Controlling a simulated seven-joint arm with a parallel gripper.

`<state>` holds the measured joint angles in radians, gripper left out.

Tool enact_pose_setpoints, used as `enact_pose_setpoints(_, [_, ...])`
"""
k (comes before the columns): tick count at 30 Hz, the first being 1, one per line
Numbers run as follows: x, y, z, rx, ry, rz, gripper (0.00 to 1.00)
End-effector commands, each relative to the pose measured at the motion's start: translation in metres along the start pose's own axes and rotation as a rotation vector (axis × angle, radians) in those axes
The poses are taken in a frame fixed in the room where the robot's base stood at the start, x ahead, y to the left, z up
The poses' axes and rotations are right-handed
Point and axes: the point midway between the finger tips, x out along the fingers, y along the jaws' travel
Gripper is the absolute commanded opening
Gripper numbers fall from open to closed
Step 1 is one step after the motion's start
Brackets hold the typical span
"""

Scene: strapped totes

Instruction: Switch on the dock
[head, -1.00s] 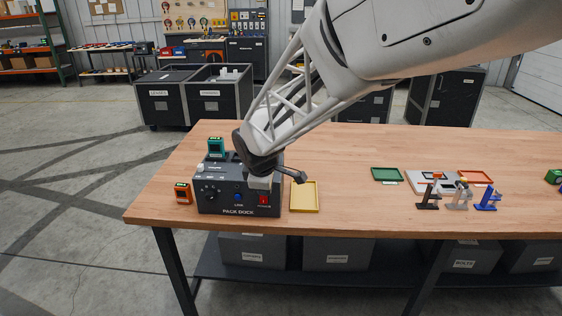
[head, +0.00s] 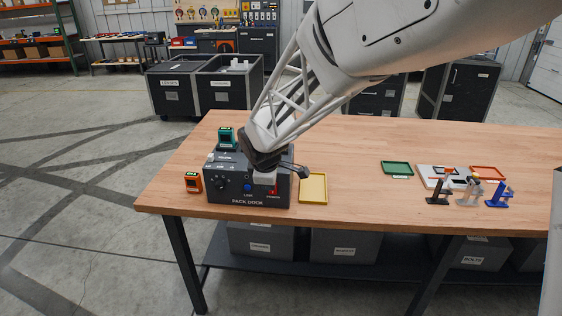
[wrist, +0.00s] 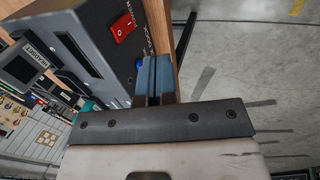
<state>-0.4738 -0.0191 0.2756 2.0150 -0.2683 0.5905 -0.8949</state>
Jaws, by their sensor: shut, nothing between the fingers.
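The dark grey dock (head: 220,197), lettered "PACK DOCK", stands near the left front of the wooden table. Its red power switch (head: 273,190) is at the right of the front panel, partly covered by my gripper in the head view. The wrist view shows the red switch (wrist: 122,26) whole, with a light mark on it; which way it is set I cannot tell. A blue button (head: 248,188) sits left of it. My gripper (wrist: 153,80) is shut and empty, close in front of the panel near the blue button and switch. Contact cannot be made out.
An orange device (head: 193,182) stands left of the dock and a teal one (head: 226,138) at its back. A yellow tray (head: 313,188) lies just right of it. A green tray (head: 397,168), a red tray and several small stands are farther right. The table between is clear.

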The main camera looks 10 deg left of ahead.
Motion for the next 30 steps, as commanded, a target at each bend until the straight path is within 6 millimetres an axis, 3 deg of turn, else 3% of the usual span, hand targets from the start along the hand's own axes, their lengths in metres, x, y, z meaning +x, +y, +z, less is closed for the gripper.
enact_pose_setpoints(18, [0.084, -0.001, 0.000, -0.001, -0.001, -0.002, 0.00])
enact_pose_setpoints(30, [0.098, 0.031, 0.000, 0.001, -0.001, -0.001, 0.00])
